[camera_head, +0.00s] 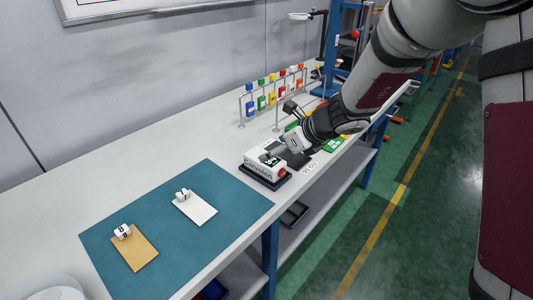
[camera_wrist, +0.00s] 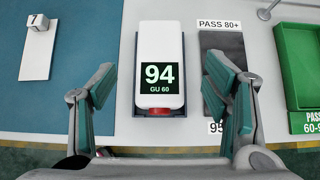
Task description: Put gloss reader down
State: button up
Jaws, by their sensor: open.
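The gloss reader (camera_head: 265,165) is a white box with a dark base and a red end, lying on the white table just right of the blue-green mat. In the wrist view the gloss reader (camera_wrist: 160,60) shows "94 GU 60" on its black screen. It appears to sit on a dark base, whose edges show at its sides. My gripper (camera_wrist: 162,105) is open, its two green-padded fingers apart on either side of the reader's near end, with gaps to both. In the head view my gripper (camera_head: 285,150) is over the reader and hides part of it.
The blue-green mat (camera_head: 150,225) holds a white plate (camera_head: 195,208) tagged 7 and a tan plate (camera_head: 135,250) tagged 8. Right of the reader lies a dark plate (camera_wrist: 215,85) by "PASS 80+", then a green tray (camera_wrist: 298,60). Coloured tags on a rack (camera_head: 262,102) stand behind.

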jog(key=shift+v, duration=1.75)
jog(key=s+d+r+n+g, duration=0.1)
jog(key=s+d+r+n, duration=0.2)
jog(key=s+r+n, duration=0.35)
jog(key=s+d+r+n+g, duration=0.15)
jog(key=s+r+n, duration=0.25)
jog(key=s+n, duration=0.5)
jog(key=s+d+n+t+h, duration=0.1)
jog(key=s+d+n+h, duration=0.6)
jog(key=s, duration=1)
jog(key=d+n, duration=0.3)
jog(key=d, duration=0.3)
jog(key=shift+d+r, duration=0.2)
jog(key=shift+d, duration=0.15)
jog(key=shift+s, duration=0.1)
